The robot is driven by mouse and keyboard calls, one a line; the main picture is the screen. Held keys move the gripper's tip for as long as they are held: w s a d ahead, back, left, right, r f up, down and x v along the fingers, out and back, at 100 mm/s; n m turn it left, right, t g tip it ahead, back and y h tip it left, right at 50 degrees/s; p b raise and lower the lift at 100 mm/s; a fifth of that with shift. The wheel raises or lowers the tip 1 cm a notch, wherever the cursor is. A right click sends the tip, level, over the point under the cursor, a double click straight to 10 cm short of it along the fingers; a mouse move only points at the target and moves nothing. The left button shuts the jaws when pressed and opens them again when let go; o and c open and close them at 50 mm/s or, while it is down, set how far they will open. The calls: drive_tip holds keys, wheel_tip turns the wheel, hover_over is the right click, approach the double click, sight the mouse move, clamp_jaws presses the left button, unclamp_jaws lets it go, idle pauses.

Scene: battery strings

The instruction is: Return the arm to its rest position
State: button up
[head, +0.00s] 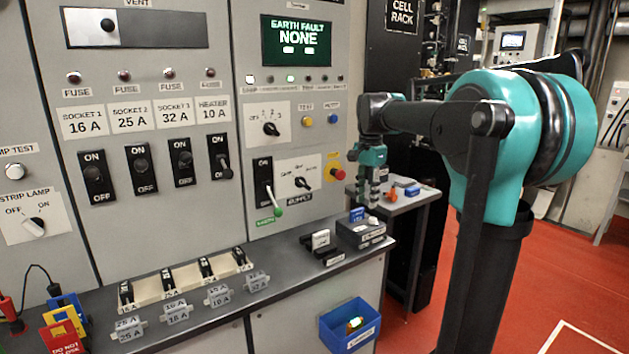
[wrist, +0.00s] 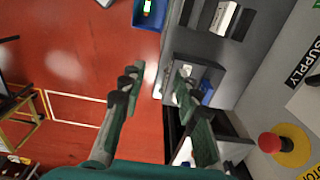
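My arm (head: 432,118) reaches left from its teal shoulder at the right of the head view. My gripper (head: 370,198) hangs fingers-down in front of the panel's right edge, above the right end of the grey ledge. In the wrist view my gripper (wrist: 158,80) shows two fingers spread well apart with nothing between them. Below it stands a dark box (head: 360,233) with a blue item (head: 357,214) on top; the box also shows in the wrist view (wrist: 192,72).
The red emergency button (head: 338,174) is close left of the gripper. A side table (head: 408,199) with small orange and blue items stands behind. A blue bin (head: 349,325) is below the ledge (head: 205,315). Red floor (head: 465,270) is open at right.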

drive_tip(key=s+d+f+n+t, duration=0.2)
drive_tip(key=s+f+n, duration=0.3)
drive_tip(key=s+f, duration=0.7)
drive_tip(key=s+d+f+n+t, duration=0.2)
drive_tip(key=s+f+n, duration=0.4)
drive_tip(key=s+f, duration=0.6)
wheel_tip(320, 180, down, 3)
drive_tip(key=shift+f, duration=0.1)
drive_tip(key=shift+w, duration=0.1)
